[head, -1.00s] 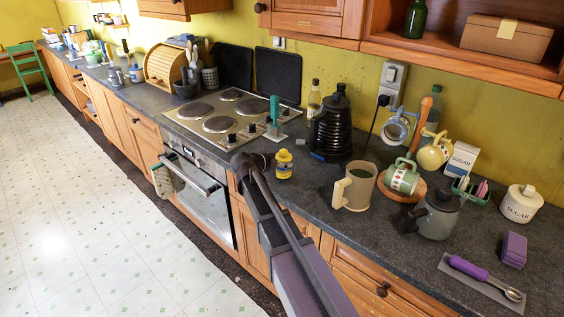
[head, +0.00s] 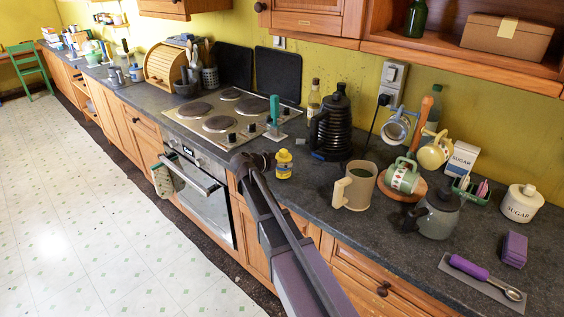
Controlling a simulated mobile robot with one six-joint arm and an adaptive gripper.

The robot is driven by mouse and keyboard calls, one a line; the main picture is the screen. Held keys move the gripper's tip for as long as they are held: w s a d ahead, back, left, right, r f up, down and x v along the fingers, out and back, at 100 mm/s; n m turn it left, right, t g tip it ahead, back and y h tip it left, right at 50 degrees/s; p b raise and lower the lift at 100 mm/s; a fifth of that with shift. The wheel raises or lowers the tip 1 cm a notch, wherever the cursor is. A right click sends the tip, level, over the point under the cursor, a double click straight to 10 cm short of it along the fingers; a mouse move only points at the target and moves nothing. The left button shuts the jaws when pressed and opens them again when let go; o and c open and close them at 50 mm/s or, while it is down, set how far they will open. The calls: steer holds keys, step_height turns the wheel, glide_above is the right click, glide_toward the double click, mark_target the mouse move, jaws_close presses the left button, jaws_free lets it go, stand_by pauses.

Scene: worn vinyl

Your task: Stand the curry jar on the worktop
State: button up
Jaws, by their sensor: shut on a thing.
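The curry jar is a small yellow jar (head: 283,165) with a yellow lid and a pale label. It is upright at the front part of the dark grey worktop (head: 314,184), right of the hob's front corner. My gripper (head: 271,162) reaches it from the left and is shut on it. The fingers are small and dark here, and their contact with the jar is hard to make out. I cannot tell whether the jar's base touches the worktop or is slightly above it.
The hob (head: 222,113) lies left of the jar, with a green-handled tool (head: 274,115) at its right edge. A black ridged kettle (head: 333,128) stands behind right. A beige jug (head: 355,186) stands to the right. The worktop's front edge is close.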

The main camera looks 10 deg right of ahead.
steer(key=shift+f+b, duration=0.45)
steer(key=shift+f, duration=0.05)
stand_by(0.6)
steer(key=o, duration=1.2)
steer(key=shift+c, duration=0.2)
steer(key=shift+s+a+r, duration=0.15)
steer(key=shift+s+a+r, duration=0.1)
steer(key=shift+s+a, duration=0.05)
steer(key=shift+a, duration=0.15)
steer(key=shift+s+a+r+p, duration=0.15)
steer(key=shift+s+a+p, duration=0.1)
steer(key=shift+p, duration=0.15)
steer(key=shift+p+v, duration=0.4)
steer(key=shift+v, duration=0.6)
steer(key=shift+s+a+r, duration=0.15)
steer(key=shift+a, duration=0.15)
